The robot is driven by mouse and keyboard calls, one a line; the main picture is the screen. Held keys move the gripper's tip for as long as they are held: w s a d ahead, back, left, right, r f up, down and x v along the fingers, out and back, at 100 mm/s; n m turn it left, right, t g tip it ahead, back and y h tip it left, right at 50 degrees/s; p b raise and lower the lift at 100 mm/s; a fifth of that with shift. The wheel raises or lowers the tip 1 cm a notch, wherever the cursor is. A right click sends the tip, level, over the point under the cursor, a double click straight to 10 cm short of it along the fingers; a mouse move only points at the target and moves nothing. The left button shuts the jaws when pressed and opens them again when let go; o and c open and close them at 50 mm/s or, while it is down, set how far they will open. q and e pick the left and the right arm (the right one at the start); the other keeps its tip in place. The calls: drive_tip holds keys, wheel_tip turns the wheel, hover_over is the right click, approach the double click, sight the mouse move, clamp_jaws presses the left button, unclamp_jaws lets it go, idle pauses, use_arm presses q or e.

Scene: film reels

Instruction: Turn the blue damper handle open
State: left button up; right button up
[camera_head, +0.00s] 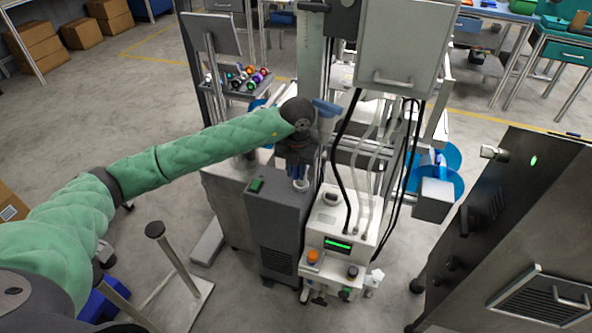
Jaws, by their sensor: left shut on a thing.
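The blue damper handle (327,108) shows as a small blue bar sticking out to the right of my left wrist, beside the upright column over the machines. My left arm reaches in from the left to this spot. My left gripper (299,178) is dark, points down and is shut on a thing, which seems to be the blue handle. The wrist and hand hide the contact and part of the handle, so its exact angle is hard to tell. My right gripper is not in view.
A grey cabinet (273,228) with a green switch stands below the gripper. A white machine (338,228) with a green display and hanging cables stands to its right. A large dark cabinet (500,220) fills the right side. Open floor (150,100) lies at left.

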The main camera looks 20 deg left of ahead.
use_arm(q)
drive_tip(key=o, duration=0.7)
